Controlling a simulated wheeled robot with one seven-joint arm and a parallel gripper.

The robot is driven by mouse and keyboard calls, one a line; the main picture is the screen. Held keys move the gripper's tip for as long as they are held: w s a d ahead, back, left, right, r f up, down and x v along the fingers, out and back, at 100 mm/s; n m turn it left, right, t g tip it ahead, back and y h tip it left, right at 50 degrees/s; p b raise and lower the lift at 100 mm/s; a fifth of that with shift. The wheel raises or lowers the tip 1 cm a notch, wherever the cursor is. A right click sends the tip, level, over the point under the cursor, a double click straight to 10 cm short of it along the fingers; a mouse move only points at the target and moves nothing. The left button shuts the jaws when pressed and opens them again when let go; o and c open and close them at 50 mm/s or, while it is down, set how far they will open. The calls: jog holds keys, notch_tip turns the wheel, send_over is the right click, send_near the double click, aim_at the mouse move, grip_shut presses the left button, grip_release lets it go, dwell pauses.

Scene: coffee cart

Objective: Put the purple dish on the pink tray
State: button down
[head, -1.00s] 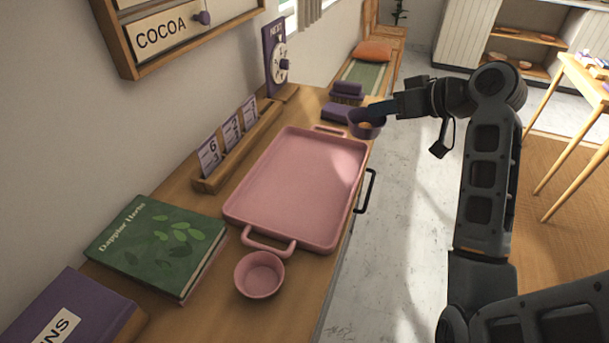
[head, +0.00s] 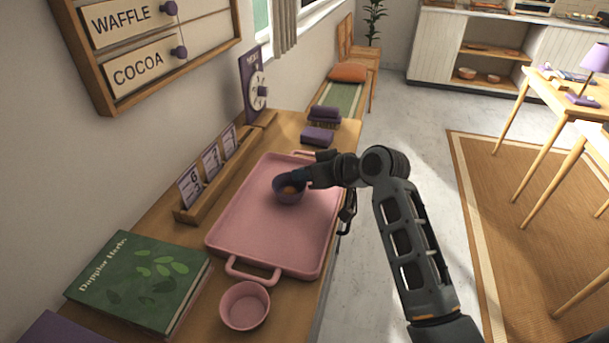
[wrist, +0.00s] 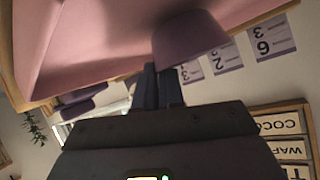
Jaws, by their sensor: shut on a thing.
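The dish is over the middle of the pink tray (head: 246,221), which lies flat on the wooden counter. In the wrist view the dish (wrist: 188,38) is at my fingertips (wrist: 157,72), and the tray (wrist: 90,40) fills the upper left. I cannot tell whether the dish touches the tray.
A pink bowl (head: 244,306) stands at the tray's near end. A green book (head: 138,280) and a wooden card rack (head: 215,180) are on the left. Purple blocks (head: 317,137) sit at the far end. The rest of the tray is bare.

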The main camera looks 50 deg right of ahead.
jog(key=shift+f, duration=0.45)
jog(key=shift+f, duration=0.1)
jog(key=c, duration=1.3)
grip_release()
jog(key=shift+o, duration=0.2)
jog(key=shift+r, duration=0.2)
jog(key=v, duration=1.2)
jog(key=shift+b, duration=0.35)
jog(key=shift+f, duration=0.1)
